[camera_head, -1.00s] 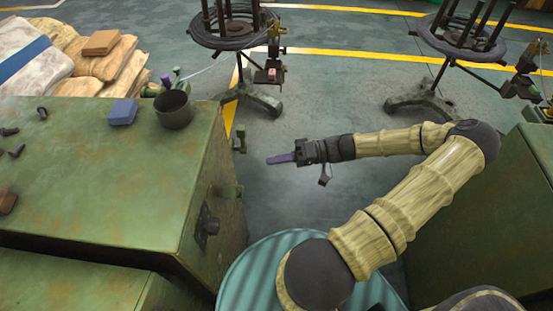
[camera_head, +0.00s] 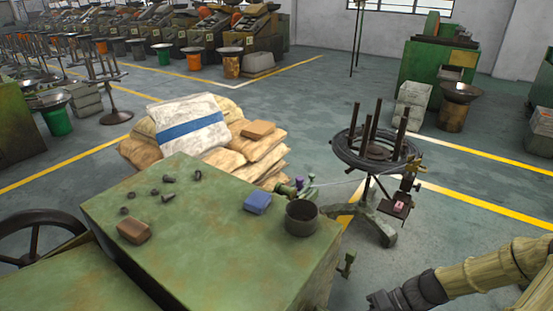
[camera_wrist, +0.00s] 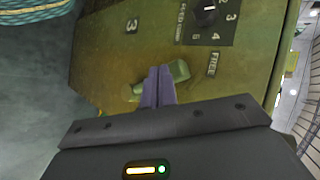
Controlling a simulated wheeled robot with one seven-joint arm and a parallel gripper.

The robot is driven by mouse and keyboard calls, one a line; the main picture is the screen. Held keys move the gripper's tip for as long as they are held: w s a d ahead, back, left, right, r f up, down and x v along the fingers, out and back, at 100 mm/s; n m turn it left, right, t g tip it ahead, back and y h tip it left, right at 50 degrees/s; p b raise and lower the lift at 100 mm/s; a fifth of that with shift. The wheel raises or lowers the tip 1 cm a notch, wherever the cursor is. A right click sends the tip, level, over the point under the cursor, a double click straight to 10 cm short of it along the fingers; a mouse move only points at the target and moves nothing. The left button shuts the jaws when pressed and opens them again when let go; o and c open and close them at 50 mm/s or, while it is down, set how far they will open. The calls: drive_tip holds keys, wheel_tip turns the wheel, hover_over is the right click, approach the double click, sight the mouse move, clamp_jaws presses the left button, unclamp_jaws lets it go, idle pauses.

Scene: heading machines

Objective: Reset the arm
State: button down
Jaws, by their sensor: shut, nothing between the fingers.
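My gripper's purple fingers (camera_wrist: 158,87) are together and empty in the wrist view, in front of the side of the green machine (camera_wrist: 115,50). A green lever or handle (camera_wrist: 180,70) shows just behind the fingertips; I cannot tell the exact gap. In the head view, my arm enters at the lower right, with the dark wrist (camera_head: 410,295) near the bottom edge. The fingertips are out of that view.
The green machine top (camera_head: 230,240) holds a dark cup (camera_head: 302,217), a blue block (camera_head: 257,202), a brown block (camera_head: 133,231) and several small bolts. Stacked sacks (camera_head: 190,125) stand behind it. A wire coil stand (camera_head: 375,150) is at right, with open floor around it.

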drive_tip(key=a+r+t+h+p, duration=0.1)
drive_tip(key=r+h+p, duration=0.1)
drive_tip(key=r, duration=0.5)
drive_tip(key=a+r+t+h+p, duration=0.1)
drive_tip(key=a+r+h+p, duration=0.1)
drive_tip(key=r+h, duration=0.3)
drive_tip(key=a+r+t+h+p, duration=0.1)
drive_tip(key=r+h+p, duration=0.1)
drive_tip(key=r, duration=0.7)
drive_tip(key=shift+s+a+m+h+p, duration=0.3)
drive_tip(key=shift+a+m+h, duration=0.1)
drive_tip(key=shift+h, duration=0.4)
